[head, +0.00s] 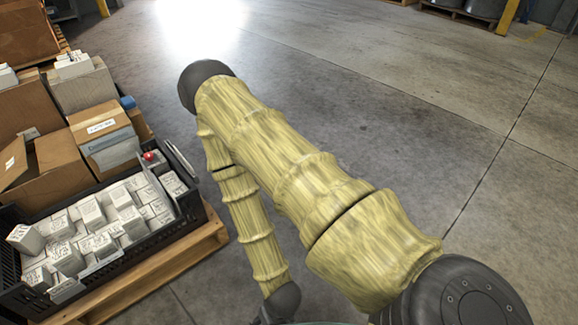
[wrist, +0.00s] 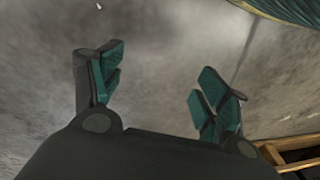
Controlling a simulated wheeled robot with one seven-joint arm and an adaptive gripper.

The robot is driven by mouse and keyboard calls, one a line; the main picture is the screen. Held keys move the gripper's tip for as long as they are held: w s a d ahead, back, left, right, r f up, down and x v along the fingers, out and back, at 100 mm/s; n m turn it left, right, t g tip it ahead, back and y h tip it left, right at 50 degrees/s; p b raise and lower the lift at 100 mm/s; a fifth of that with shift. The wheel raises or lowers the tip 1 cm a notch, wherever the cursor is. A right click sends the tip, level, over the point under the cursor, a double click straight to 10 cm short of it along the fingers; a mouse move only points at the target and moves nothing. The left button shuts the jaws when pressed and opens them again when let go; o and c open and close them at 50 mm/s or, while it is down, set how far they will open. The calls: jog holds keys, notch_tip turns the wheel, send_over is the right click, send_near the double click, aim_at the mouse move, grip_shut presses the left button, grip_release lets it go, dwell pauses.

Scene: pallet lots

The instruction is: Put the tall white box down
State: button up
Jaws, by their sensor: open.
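My gripper (wrist: 160,90) is open in the wrist view, with its two green-padded fingers wide apart. Nothing is between them, and grey floor shows beyond. In the head view my gripper is out of sight past the bottom edge. Several white boxes (head: 92,213) with printed labels fill a black crate (head: 12,262) at the lower left of the head view. Some stand upright and some are tilted. I cannot tell which one is the tall white box. No white box shows in the wrist view.
The crate rests on a wooden pallet (head: 165,262), beside open cardboard boxes (head: 62,160). Pallet-like wooden slats (wrist: 290,150) show at the lower right of the wrist view. A small red object (head: 149,156) is at the crate's far side. The concrete floor (head: 400,110) is clear at the right.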

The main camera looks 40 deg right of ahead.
jog(key=s+d, duration=0.1)
jog(key=s+d+r+n, duration=0.1)
jog(key=d, duration=0.1)
jog(key=s+d+n+g+h, duration=0.1)
jog(key=shift+s+d+r, duration=0.1)
jog(key=shift+d+r, duration=0.25)
notch_tip(320, 180, up, 45)
jog(key=p, duration=4.5)
